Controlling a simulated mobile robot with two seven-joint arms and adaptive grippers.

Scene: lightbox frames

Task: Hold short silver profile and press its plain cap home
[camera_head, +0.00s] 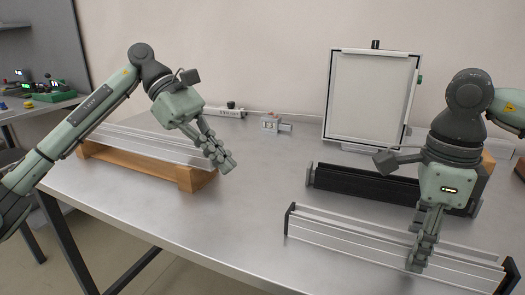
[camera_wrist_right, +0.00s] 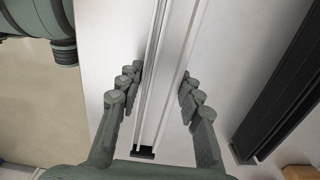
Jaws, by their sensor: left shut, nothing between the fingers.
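A silver profile (camera_head: 345,239) lies at the front right of the table, with a dark cap (camera_head: 290,219) upright at its left end and another dark piece (camera_head: 508,276) at its right end. My right gripper (camera_head: 418,262) points down over the right half of this profile. In the right wrist view its fingers (camera_wrist_right: 162,92) are apart, one on each side of the silver profile (camera_wrist_right: 168,85); whether they touch it I cannot tell. A dark end piece (camera_wrist_right: 143,152) shows near the wrist. My left gripper (camera_head: 224,162) is shut and empty, above the table's middle left.
Silver profiles (camera_head: 150,143) rest on a wooden cradle (camera_head: 190,178) at left. A black profile (camera_head: 365,186) lies behind the front one. A white framed panel (camera_head: 368,98) and a small grey device (camera_head: 270,123) stand at the back. The table's middle is clear.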

